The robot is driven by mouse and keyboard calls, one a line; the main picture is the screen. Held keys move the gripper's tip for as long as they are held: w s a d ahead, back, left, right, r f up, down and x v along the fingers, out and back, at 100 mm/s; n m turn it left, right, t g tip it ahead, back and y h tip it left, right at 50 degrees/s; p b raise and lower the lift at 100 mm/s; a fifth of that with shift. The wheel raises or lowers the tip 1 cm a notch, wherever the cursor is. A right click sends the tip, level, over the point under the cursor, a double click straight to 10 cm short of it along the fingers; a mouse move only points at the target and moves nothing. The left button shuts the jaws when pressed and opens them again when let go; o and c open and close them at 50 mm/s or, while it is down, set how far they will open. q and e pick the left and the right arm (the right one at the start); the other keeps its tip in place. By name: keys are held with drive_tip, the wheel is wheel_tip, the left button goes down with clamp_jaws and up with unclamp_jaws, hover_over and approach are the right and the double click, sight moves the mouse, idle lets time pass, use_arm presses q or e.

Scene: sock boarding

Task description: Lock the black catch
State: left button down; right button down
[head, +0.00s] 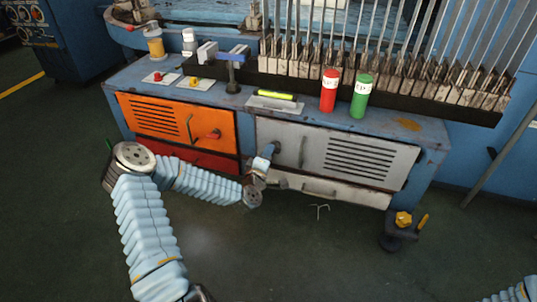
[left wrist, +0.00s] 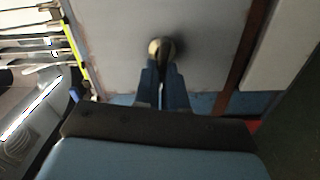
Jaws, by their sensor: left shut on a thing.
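The black catch (head: 276,149) is on the left part of the grey cabinet door (head: 310,165). My left gripper (head: 271,152) reaches it from the lower left, in front of the door. In the left wrist view, the two blue fingers (left wrist: 164,75) close around the catch, whose rounded, brownish end (left wrist: 161,46) shows just beyond the fingertips against the grey door. The fingers hide part of the catch, and its exact angle is hard to tell. My right gripper is out of view.
Red (head: 329,92) and green (head: 361,97) cylinders stand on the bench top. A grey drawer (head: 335,190) lies below the grey door. A black foot with yellow knobs (head: 403,220) is at the right.

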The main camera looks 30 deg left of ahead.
use_arm(q)
drive_tip(key=shift+f+n, duration=0.15)
drive_tip(key=shift+n, duration=0.95)
drive_tip(key=c, duration=1.2)
unclamp_jaws()
drive_tip(key=p+v, duration=0.1)
drive_tip(key=v, duration=1.3)
drive_tip(key=shift+w+a, duration=0.1)
